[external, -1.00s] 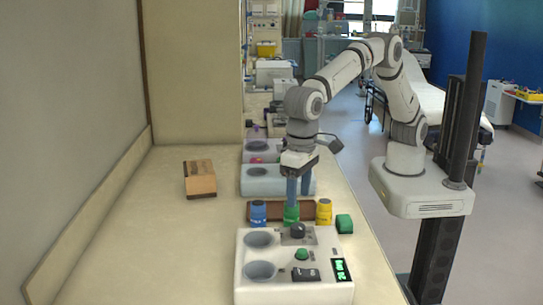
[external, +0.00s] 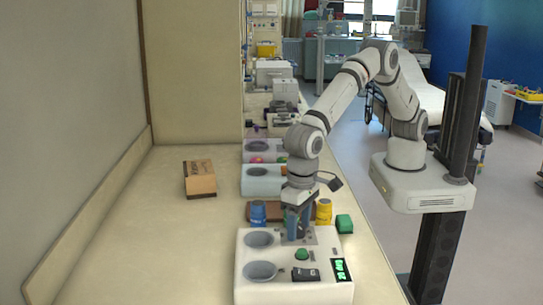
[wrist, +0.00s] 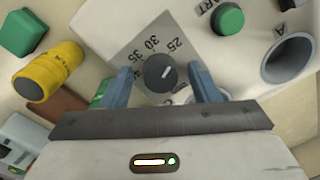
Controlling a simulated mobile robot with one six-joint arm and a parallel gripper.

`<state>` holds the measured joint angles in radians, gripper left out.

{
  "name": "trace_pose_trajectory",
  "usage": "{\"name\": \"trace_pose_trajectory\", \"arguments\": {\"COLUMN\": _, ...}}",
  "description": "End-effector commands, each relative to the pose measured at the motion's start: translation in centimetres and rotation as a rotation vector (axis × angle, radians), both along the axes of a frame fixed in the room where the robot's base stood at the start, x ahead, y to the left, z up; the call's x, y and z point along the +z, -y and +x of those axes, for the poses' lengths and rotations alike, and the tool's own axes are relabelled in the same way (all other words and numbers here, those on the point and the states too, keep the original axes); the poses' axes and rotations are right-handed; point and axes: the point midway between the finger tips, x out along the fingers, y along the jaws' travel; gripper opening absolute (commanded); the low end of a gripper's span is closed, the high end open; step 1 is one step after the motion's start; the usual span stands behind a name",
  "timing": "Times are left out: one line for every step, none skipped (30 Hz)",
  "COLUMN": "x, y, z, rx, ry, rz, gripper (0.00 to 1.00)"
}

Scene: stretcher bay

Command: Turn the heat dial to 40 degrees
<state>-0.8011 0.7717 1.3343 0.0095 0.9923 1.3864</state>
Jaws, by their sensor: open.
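The heat dial is a dark round knob (wrist: 160,73) on a grey scale plate (wrist: 140,48) of the white device (external: 323,268). The scale shows 25, 30 and 35, with 40 partly covered by a finger. The knob's white mark points to the upper right in the wrist view, towards the 25 side and away from 40. My gripper (wrist: 160,78) is open, with one blue finger on each side of the knob; gaps show between fingers and knob. In the external view my gripper (external: 297,230) points down over the plate and hides the knob.
A green button (external: 302,254) and two cup wells, one here (external: 261,271), are on the device. Blue (external: 258,211) and yellow (external: 323,211) capped bottles and a green block (external: 344,223) stand close behind. A cardboard box (external: 200,179) sits left, with clear counter around it.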

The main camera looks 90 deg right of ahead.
Motion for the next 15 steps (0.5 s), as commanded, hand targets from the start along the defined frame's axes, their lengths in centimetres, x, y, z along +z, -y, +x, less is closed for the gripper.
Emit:
{"name": "trace_pose_trajectory", "arguments": {"x": 0.01, "y": 0.01, "z": 0.01, "rx": 0.0, "ry": 0.0, "rz": 0.0, "gripper": 0.54}}
{"name": "trace_pose_trajectory", "arguments": {"x": 0.01, "y": 0.01, "z": 0.01, "rx": 0.0, "ry": 0.0, "rz": 0.0, "gripper": 0.51}}
{"name": "trace_pose_trajectory", "arguments": {"x": 0.02, "y": 0.01, "z": 0.01, "rx": 0.0, "ry": 0.0, "rz": 0.0, "gripper": 0.48}}
{"name": "trace_pose_trajectory", "arguments": {"x": 0.02, "y": 0.01, "z": 0.01, "rx": 0.0, "ry": 0.0, "rz": 0.0, "gripper": 0.46}}
{"name": "trace_pose_trajectory", "arguments": {"x": 0.03, "y": 0.01, "z": 0.01, "rx": 0.0, "ry": 0.0, "rz": 0.0, "gripper": 0.43}}
{"name": "trace_pose_trajectory", "arguments": {"x": 0.03, "y": 0.01, "z": 0.01, "rx": 0.0, "ry": 0.0, "rz": 0.0, "gripper": 0.4}}
{"name": "trace_pose_trajectory", "arguments": {"x": 0.03, "y": 0.01, "z": 0.01, "rx": 0.0, "ry": 0.0, "rz": 0.0, "gripper": 0.37}}
{"name": "trace_pose_trajectory", "arguments": {"x": 0.03, "y": 0.01, "z": 0.01, "rx": 0.0, "ry": 0.0, "rz": 0.0, "gripper": 0.35}}
{"name": "trace_pose_trajectory", "arguments": {"x": 0.04, "y": 0.01, "z": 0.01, "rx": 0.0, "ry": 0.0, "rz": 0.0, "gripper": 0.32}}
{"name": "trace_pose_trajectory", "arguments": {"x": 0.04, "y": 0.01, "z": 0.01, "rx": 0.0, "ry": 0.0, "rz": 0.0, "gripper": 0.29}}
{"name": "trace_pose_trajectory", "arguments": {"x": 0.04, "y": 0.0, "z": 0.01, "rx": 0.0, "ry": 0.0, "rz": 0.0, "gripper": 0.27}}
{"name": "trace_pose_trajectory", "arguments": {"x": 0.04, "y": 0.0, "z": 0.01, "rx": 0.0, "ry": 0.0, "rz": 0.0, "gripper": 0.23}}
{"name": "trace_pose_trajectory", "arguments": {"x": 0.05, "y": 0.0, "z": 0.01, "rx": 0.0, "ry": 0.0, "rz": 0.0, "gripper": 0.21}}
{"name": "trace_pose_trajectory", "arguments": {"x": 0.05, "y": 0.0, "z": 0.01, "rx": 0.0, "ry": 0.0, "rz": 0.0, "gripper": 0.18}}
{"name": "trace_pose_trajectory", "arguments": {"x": 0.05, "y": 0.0, "z": 0.01, "rx": 0.0, "ry": 0.0, "rz": 0.0, "gripper": 0.15}}
